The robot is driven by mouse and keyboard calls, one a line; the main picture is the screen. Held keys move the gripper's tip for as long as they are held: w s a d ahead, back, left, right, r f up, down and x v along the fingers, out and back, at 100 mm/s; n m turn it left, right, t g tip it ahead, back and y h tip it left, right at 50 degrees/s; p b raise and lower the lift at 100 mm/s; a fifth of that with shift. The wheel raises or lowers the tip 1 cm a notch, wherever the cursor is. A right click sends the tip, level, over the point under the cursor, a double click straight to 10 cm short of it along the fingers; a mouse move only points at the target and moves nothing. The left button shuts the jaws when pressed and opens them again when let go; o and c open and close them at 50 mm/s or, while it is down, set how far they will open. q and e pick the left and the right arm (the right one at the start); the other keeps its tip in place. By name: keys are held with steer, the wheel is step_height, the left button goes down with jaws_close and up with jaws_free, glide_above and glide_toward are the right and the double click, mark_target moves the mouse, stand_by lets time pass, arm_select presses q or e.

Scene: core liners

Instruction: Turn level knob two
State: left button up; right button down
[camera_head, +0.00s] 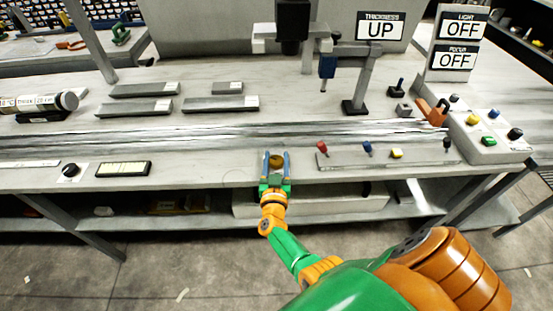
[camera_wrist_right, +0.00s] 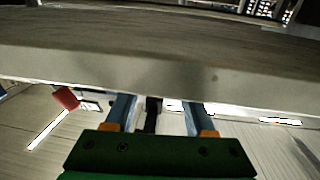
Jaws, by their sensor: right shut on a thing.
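My right gripper (camera_head: 274,166) reaches up to the front edge of the bench. Its two blue fingers are shut on a small dark brown knob (camera_head: 276,160) at the bench top. In the right wrist view the fingers (camera_wrist_right: 156,116) flank a narrow dark piece (camera_wrist_right: 152,113), largely hidden by the green gripper body. Another black knob (camera_head: 70,170) stands on a white plate at the left front of the bench, with a pale yellow display (camera_head: 123,169) beside it. I cannot read any number on the knobs. My left gripper is not in view.
A panel right of my gripper carries a red (camera_head: 322,147), a blue (camera_head: 367,148) and a yellow knob (camera_head: 396,153). Grey bars (camera_head: 220,103) lie further back. Signs read THICKNESS UP (camera_head: 381,26), LIGHT OFF (camera_head: 461,27) and FOCUS OFF (camera_head: 454,59). A shelf runs below the bench.

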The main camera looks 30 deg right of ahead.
mark_target(276, 166)
steer(key=shift+f, duration=0.1)
steer(key=shift+c, duration=1.4)
jaws_free()
steer(key=shift+s+a, duration=0.1)
steer(key=shift+s, duration=0.1)
steer(key=p+v, duration=0.2)
steer(key=v, duration=0.5)
steer(key=shift+p, duration=0.4)
